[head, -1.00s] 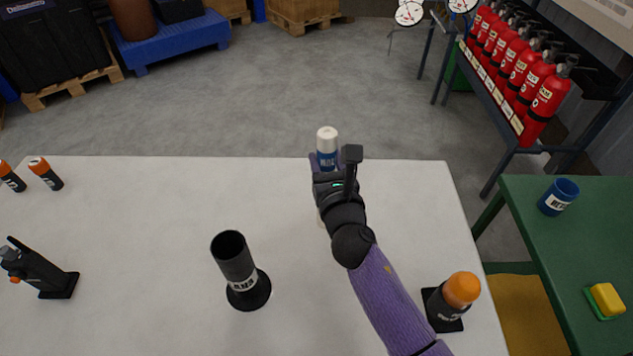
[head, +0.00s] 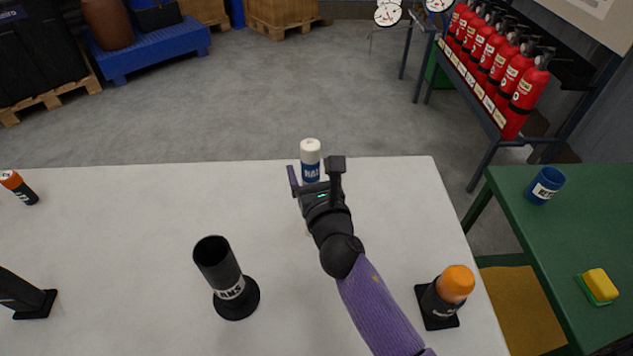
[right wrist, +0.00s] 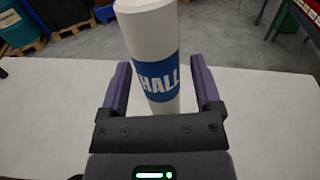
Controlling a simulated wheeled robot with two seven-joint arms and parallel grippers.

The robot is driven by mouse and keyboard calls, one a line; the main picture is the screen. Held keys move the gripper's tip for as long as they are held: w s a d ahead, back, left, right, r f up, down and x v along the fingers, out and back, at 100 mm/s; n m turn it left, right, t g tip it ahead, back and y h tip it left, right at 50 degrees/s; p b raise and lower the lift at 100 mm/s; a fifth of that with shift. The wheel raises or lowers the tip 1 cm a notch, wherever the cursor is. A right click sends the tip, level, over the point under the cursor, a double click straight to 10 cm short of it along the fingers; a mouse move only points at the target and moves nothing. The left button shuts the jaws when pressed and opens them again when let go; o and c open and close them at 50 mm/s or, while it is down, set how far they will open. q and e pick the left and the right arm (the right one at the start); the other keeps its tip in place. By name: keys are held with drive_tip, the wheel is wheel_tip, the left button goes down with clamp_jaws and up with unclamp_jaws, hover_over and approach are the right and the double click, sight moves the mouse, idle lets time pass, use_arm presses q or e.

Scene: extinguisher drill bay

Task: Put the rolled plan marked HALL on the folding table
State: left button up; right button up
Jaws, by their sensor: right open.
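The rolled plan (head: 311,158) is a white tube with a blue band; the band reads HALL in the right wrist view (right wrist: 158,75). In the head view it looks upright at the far edge of the white table (head: 130,235); its lower end is hidden behind my gripper. My right gripper (head: 312,178) is open. Its purple fingers stand either side of the tube, with gaps visible in the right wrist view (right wrist: 160,88). I cannot tell which table is the folding table. My left gripper is not in view.
A green table (head: 545,255) at the right bears a blue cup (head: 546,185) and a sponge (head: 599,284). Red extinguishers (head: 522,95) stand on a rack behind.

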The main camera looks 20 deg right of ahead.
drive_tip(key=s, duration=0.6)
drive_tip(key=shift+s+a, duration=0.15)
drive_tip(key=shift+s, duration=0.2)
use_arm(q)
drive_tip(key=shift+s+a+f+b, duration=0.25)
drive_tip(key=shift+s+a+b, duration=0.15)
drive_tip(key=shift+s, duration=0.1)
use_arm(e)
drive_tip(key=shift+s+a, duration=0.1)
drive_tip(key=shift+s, duration=2.4)
